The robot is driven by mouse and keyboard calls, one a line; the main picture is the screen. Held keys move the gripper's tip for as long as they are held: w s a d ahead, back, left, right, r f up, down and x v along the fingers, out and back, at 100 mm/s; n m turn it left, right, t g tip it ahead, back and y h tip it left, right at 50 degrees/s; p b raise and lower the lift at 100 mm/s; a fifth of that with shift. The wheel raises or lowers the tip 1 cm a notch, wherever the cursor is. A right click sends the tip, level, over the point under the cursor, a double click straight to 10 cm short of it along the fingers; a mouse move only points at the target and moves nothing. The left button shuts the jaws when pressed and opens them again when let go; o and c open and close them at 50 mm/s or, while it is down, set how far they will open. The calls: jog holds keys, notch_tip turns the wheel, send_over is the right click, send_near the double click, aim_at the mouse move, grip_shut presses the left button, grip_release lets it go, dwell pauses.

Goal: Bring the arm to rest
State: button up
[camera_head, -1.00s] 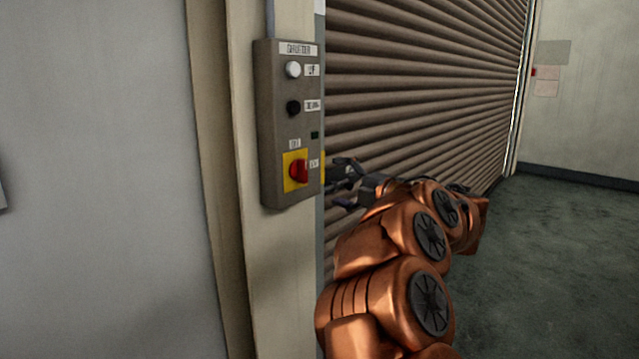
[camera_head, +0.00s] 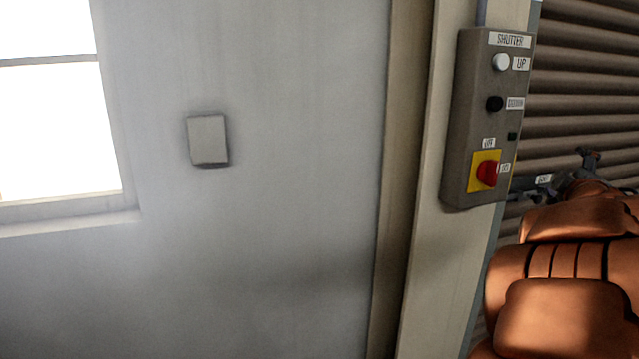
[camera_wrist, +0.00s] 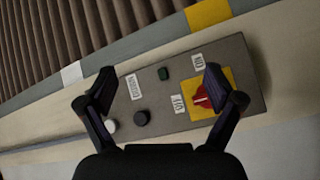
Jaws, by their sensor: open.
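My copper-coloured arm (camera_head: 565,285) fills the lower right of the head view, bent in front of the shutter. My gripper (camera_wrist: 158,90) shows in the wrist view with its two dark fingers spread wide and nothing between them. In the head view it is partly hidden behind the control box and my arm. The shutter control box (camera_head: 478,120) has a white UP button (camera_head: 501,62), a black button (camera_head: 495,103) and a red rotary switch (camera_head: 487,173) on a yellow plate. In the wrist view the box (camera_wrist: 185,122) lies beyond the fingers; whether they touch it cannot be told.
The box is fixed to a beige post (camera_head: 437,250). The brown ribbed shutter (camera_head: 590,100) is beside it on the right. To the left are a pale wall (camera_head: 290,240), a small wall plate (camera_head: 208,140) and a bright window (camera_head: 55,110).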

jog(key=s+a+f+m+g+y, duration=0.1)
jog(key=s+a+f+m+g, duration=0.35)
jog(key=f, duration=0.45)
jog(key=s+a+f+m+g, duration=0.4)
jog(key=s+a+f, duration=0.1)
jog(key=f, duration=0.4)
jog(key=s+a+f+g+y, duration=0.3)
jog(key=s+a+f, duration=0.35)
jog(key=a, duration=0.25)
jog(key=s+a+f+g+y, duration=0.2)
jog(key=s+a+f+g, duration=0.1)
jog(key=s+a+f, duration=0.4)
jog(key=s+a+g+y, duration=0.3)
jog(key=s+a+g, duration=0.1)
jog(key=s+a, duration=0.8)
jog(key=s+p+v, duration=0.1)
jog(key=p+v, duration=0.7)
jog(key=s+p+v, duration=0.2)
jog(key=p+v, duration=0.6)
jog(key=shift+s+d+r+n+t, duration=0.25)
jog(key=shift+s+r+n+t, duration=0.15)
jog(key=shift+r, duration=0.25)
